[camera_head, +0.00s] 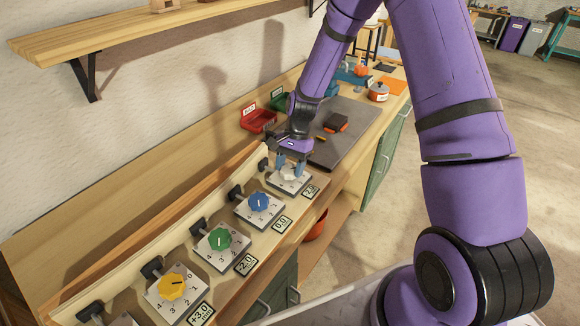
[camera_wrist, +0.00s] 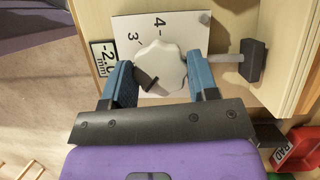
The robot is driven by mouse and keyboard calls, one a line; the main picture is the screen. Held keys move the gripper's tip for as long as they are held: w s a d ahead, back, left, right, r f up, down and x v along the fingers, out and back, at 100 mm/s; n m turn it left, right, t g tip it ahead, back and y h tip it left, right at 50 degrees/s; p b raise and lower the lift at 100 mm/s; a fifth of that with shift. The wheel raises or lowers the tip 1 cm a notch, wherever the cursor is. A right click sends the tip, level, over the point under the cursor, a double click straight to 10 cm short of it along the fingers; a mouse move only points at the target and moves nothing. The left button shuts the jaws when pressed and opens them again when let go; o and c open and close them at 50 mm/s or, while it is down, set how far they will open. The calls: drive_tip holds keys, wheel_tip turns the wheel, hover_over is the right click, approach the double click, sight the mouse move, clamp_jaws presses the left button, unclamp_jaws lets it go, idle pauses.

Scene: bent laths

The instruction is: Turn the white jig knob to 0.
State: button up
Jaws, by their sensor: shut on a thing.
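The white jig knob (camera_wrist: 163,62) sits on a pale dial plate (camera_wrist: 128,22). A dark pointer line on it runs toward the lower left in the wrist view. The figures 4 and 3 show on the plate; the rest are hidden. My gripper (camera_wrist: 159,80) is shut on the white knob, with one blue finger on each side. In the head view, my gripper (camera_head: 290,160) covers much of the white knob (camera_head: 288,177). The small display (camera_wrist: 104,58) beside this plate reads -2.0 mm.
In the head view, a blue knob (camera_head: 258,202), a green knob (camera_head: 220,238) and a yellow knob (camera_head: 172,286) stand in a row, each with its own display. Red (camera_head: 258,119) and green (camera_head: 281,99) bins stand behind. A grey mat (camera_head: 350,112) lies beyond my gripper.

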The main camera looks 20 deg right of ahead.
drive_tip(key=n+h, duration=0.1)
drive_tip(key=n, duration=0.3)
drive_tip(key=shift+g, duration=0.4)
drive_tip(key=shift+a+n+h, duration=0.1)
drive_tip(key=shift+n+h, duration=0.7)
drive_tip(key=shift+n, duration=0.9)
drive_tip(key=shift+n+g, duration=0.3)
drive_tip(key=o, duration=0.9)
drive_tip(key=v, duration=1.1)
drive_tip(key=shift+f, duration=0.1)
